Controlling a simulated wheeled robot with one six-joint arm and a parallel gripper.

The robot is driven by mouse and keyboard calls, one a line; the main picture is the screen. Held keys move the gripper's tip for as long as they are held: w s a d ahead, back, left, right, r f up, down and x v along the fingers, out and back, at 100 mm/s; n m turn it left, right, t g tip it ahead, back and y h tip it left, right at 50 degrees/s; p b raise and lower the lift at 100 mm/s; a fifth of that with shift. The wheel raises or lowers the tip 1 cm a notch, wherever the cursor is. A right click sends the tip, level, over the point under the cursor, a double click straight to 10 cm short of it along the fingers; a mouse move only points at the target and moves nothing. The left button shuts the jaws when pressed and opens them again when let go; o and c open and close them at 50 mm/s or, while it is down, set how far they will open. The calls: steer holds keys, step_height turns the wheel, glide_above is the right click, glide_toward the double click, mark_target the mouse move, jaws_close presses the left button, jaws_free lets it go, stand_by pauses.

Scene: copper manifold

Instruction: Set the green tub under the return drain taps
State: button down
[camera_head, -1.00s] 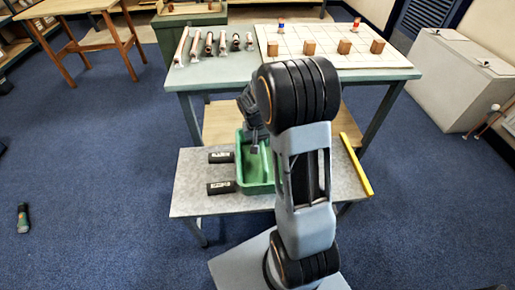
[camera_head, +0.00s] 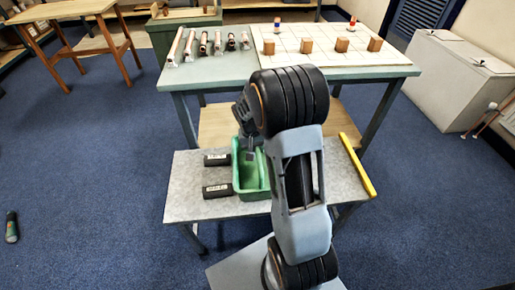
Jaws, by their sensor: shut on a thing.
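The green tub (camera_head: 251,192) is an open, long container at the low grey bench (camera_head: 190,212). My gripper (camera_head: 248,152) reaches down at the tub's far left part and is shut on it, though my arm hides much of the grip and the tub's right side. I cannot tell whether the tub touches the bench or is slightly above it. I cannot make out which fittings are the return drain taps. A blue-and-red piece (camera_head: 278,25) and a red-topped piece (camera_head: 352,22) stand at the back of the pale gridded board (camera_head: 330,45).
Two black labelled blocks (camera_head: 217,160) (camera_head: 217,191) lie left of the tub. A yellow bar (camera_head: 357,165) lies along the bench's right edge. Several pipe pieces (camera_head: 203,43) and wooden blocks (camera_head: 341,45) occupy the higher table.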

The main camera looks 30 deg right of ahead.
steer(key=c, duration=1.1)
jaws_free()
steer(key=shift+o, duration=0.2)
